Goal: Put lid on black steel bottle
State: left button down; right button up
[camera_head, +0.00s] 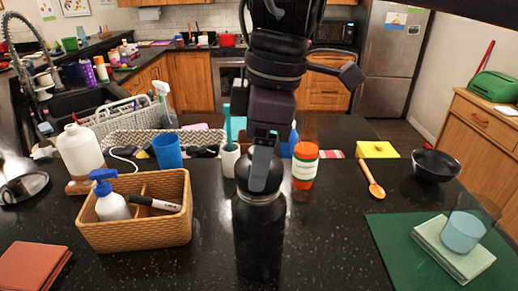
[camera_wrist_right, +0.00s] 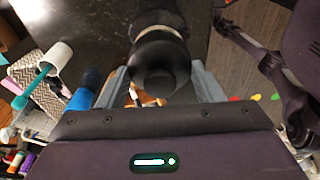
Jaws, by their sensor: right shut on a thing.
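The black steel bottle (camera_head: 258,240) stands upright on the dark counter at the front middle of the head view. In the right wrist view the bottle (camera_wrist_right: 157,18) shows beyond the lid, with a pale ring at its neck. My right gripper (camera_head: 262,178) points down over the bottle top and is shut on the black lid (camera_wrist_right: 160,68), which sits between its two fingers. The lid is over the bottle's mouth, roughly in line with it. I cannot tell whether it is fully seated. My left gripper is not in view.
A wicker basket (camera_head: 135,233) with a spray bottle and marker stands left of the bottle. A white cup (camera_head: 230,160) and an orange-capped jar (camera_head: 305,167) stand close behind. A green mat (camera_head: 400,240) lies to the right. Bare counter lies between bottle and mat.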

dwell(0.4)
jog(key=shift+p, duration=0.3)
jog(key=shift+f, duration=0.15)
dwell(0.8)
jog(key=shift+p, duration=0.45)
dwell(0.3)
jog(key=o, duration=1.4)
jog(key=shift+c, duration=0.2)
